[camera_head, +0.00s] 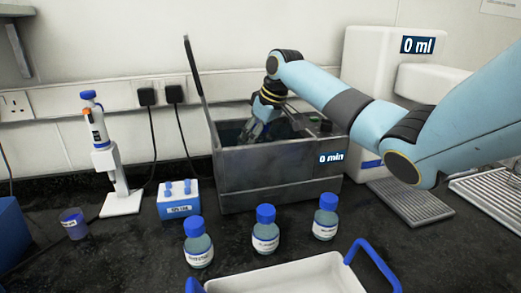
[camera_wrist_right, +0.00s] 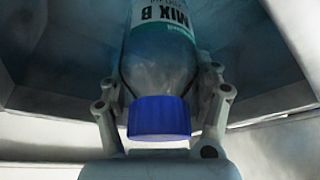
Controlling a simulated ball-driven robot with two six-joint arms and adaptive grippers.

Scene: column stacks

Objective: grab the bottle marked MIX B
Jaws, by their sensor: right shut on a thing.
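The bottle marked MIX B (camera_wrist_right: 160,65) has a clear body, a white and teal label and a blue cap. In the right wrist view it lies between the two fingers of my right gripper (camera_wrist_right: 160,95), which is shut on it. In the head view my right gripper (camera_head: 257,128) reaches down into the open grey bath (camera_head: 280,175). The bottle cannot be made out there, behind the gripper and the bath wall. My left gripper is not in view.
Three blue-capped bottles (camera_head: 265,230) stand in front of the bath. A white tray (camera_head: 290,275) with blue handles is at the front. A blue tube block (camera_head: 178,200), a pipette stand (camera_head: 115,180) and a small cup (camera_head: 73,222) are left. The bath's raised lid (camera_head: 194,75) stands at its left.

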